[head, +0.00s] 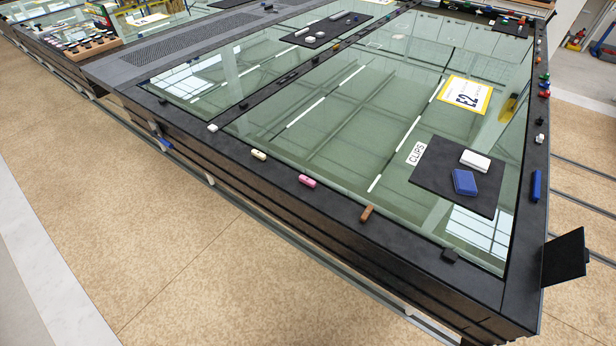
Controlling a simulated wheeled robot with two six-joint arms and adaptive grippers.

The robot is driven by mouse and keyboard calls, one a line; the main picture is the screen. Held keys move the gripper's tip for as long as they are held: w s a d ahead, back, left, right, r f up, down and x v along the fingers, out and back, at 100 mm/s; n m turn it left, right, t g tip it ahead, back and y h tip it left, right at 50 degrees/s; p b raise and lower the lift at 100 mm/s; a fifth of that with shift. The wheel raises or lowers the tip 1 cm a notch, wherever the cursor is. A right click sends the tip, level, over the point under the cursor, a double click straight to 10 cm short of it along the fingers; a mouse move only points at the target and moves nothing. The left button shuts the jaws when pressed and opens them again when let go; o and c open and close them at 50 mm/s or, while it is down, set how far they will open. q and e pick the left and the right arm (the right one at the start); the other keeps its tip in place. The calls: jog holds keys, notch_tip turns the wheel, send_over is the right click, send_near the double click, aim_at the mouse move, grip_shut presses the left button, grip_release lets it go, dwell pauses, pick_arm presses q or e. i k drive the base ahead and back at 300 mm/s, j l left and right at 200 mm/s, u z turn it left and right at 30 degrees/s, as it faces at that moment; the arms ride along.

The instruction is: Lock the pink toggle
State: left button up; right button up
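The pink toggle (307,181) is a small rounded piece on the dark near frame rail of the glazed panel, near the middle of the head view. It lies roughly along the rail; whether it is locked I cannot tell at this size. A cream toggle (258,155) is to its left on the same rail, and a brown toggle (367,213) is to its right. Neither of my grippers shows in the head view.
A black mat (430,190) on the glass holds a white block (475,160) and a blue block (464,182). A black flap (564,257) sticks out at the right corner. A blue toggle (536,186) sits on the right rail. The floor in front is clear.

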aim_at(307, 181)
jog(key=j, duration=1.15)
jog(key=j+z, duration=0.1)
jog(key=j, duration=1)
jog(key=i+l, duration=0.1)
